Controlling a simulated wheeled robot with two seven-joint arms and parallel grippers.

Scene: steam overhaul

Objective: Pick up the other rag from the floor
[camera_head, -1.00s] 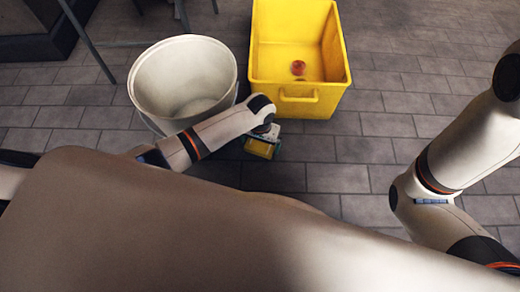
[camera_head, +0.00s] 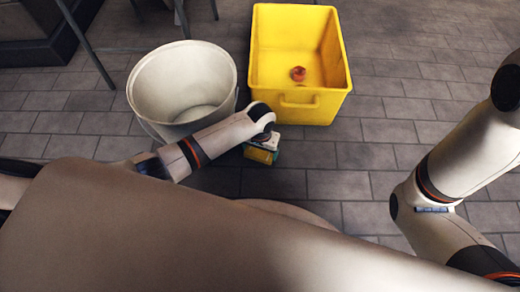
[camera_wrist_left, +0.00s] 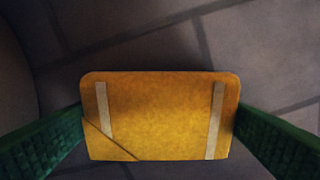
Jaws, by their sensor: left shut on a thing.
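A yellow rag (camera_wrist_left: 160,115) with two pale stripes fills the middle of the left wrist view, over grey floor tiles. It also shows as a small yellow patch in the head view (camera_head: 261,156). My left gripper (camera_head: 263,149) is low in front of the yellow bin, its green fingers on either side of the rag in the left wrist view. It is shut on the rag. I cannot tell whether the rag touches the floor. My right arm is at the right of the head view, but its gripper is out of view.
A yellow bin (camera_head: 326,102) stands just beyond my left gripper, with a small orange-red thing (camera_head: 298,73) inside. A white bucket (camera_head: 148,94) stands left of the bin, close to my left forearm. Thin dark legs (camera_head: 88,45) stand behind it. The tiled floor right of the bin is clear.

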